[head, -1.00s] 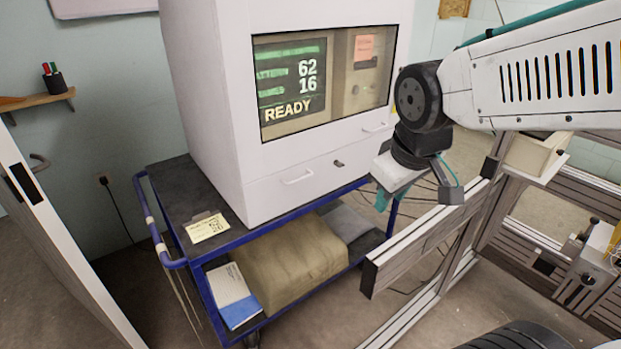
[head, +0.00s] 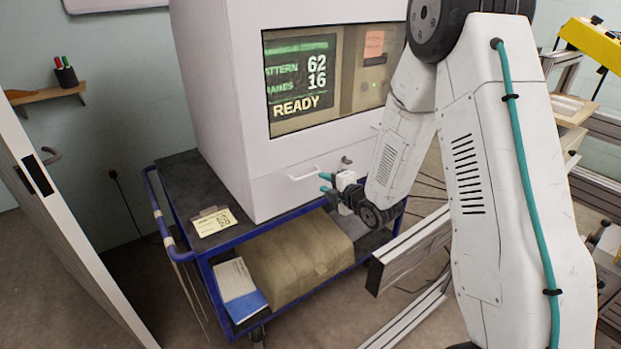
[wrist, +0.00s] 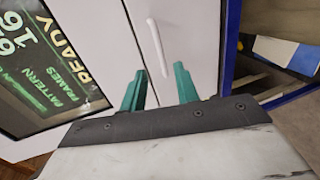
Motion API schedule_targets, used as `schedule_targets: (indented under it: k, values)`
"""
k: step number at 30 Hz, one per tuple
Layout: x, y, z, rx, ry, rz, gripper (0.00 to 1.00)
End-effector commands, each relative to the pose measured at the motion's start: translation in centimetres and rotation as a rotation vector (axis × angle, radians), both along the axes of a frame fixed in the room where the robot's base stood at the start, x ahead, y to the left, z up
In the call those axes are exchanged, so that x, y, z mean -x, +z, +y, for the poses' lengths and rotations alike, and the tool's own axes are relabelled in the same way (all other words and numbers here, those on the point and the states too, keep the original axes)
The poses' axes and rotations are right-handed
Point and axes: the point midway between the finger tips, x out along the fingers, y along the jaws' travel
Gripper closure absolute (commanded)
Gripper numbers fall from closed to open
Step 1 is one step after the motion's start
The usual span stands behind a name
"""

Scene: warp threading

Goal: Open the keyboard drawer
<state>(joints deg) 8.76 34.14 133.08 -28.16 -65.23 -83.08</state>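The keyboard drawer (head: 283,184) is the white front at the bottom of the white cabinet, below the screen. It looks shut. Its pale bar handle (head: 303,174) is on the front, and a dark lock or knob (head: 346,161) sits to the right of it. In the wrist view the handle (wrist: 158,48) lies just beyond the teal fingertips. My gripper (head: 327,183) is in front of the drawer, right of the handle. In the wrist view my gripper (wrist: 155,85) has its two fingers apart with nothing between them, not touching the handle.
The cabinet stands on a blue-framed cart (head: 189,207) with a card (head: 214,221) on top. A tan bundle (head: 300,255) and a booklet (head: 239,288) lie on the lower shelf. Metal rails (head: 415,245) stand to the right. An open door (head: 75,255) is at left.

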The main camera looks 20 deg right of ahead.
Motion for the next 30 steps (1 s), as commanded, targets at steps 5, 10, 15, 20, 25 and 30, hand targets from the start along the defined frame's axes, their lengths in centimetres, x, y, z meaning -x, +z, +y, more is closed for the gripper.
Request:
schedule_targets:
  k: [5, 10, 15, 20, 25, 30]
  values:
    - [-1.0, -0.6, 0.5, 0.009, 0.017, -0.030, 0.69]
    - [-3.4, -1.2, 1.4, 0.010, 0.018, -0.029, 0.69]
    - [-5.8, -1.7, 2.1, 0.009, 0.016, -0.029, 0.69]
    - [-7.0, -1.9, 2.5, 0.009, 0.017, -0.028, 0.69]
    - [-7.3, -2.0, 2.5, 0.008, 0.016, -0.027, 0.69]
    - [-7.2, -2.0, 2.5, 0.008, 0.015, -0.028, 0.80]
